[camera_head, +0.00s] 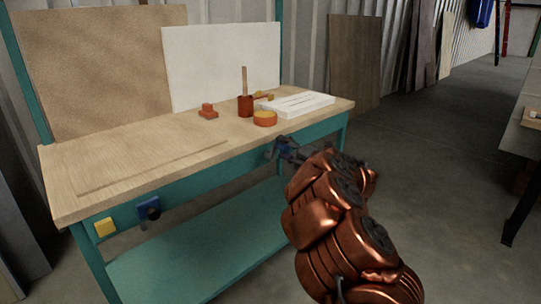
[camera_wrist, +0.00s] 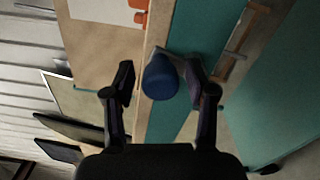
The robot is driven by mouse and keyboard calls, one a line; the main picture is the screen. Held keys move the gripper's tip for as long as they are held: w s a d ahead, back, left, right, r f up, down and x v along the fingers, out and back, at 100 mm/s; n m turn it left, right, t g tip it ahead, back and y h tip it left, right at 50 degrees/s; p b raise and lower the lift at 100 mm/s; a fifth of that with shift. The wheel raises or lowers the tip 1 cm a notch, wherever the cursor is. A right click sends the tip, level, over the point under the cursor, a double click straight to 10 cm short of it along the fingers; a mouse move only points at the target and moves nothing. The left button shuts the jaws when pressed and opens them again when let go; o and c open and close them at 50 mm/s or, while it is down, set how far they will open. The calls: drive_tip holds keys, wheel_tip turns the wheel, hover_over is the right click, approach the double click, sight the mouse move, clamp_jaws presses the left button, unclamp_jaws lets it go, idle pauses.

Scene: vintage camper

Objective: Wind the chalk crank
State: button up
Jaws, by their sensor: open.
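A blue rounded knob (camera_wrist: 160,77) shows in the wrist view, with a grey arm (camera_wrist: 176,54) behind it at the teal front of the bench; I take this to be the chalk crank. My gripper (camera_wrist: 163,88) is open, with one dark finger on each side of the knob. I cannot tell whether either finger touches it. In the head view my gripper (camera_head: 285,151) is at the bench's front near its right end, and a small blue part (camera_head: 288,145) shows among its fingers. Most of the crank is hidden there.
The wooden workbench (camera_head: 130,165) holds a red cup (camera_head: 245,106) with a stick, an orange round tin (camera_head: 265,118), an orange block (camera_head: 207,112) and a white slab (camera_head: 303,104). A yellow square (camera_head: 104,227) and blue box (camera_head: 149,206) sit on its front.

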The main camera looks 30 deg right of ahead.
drive_tip(key=shift+v, duration=2.5)
drive_tip(key=v, duration=1.2)
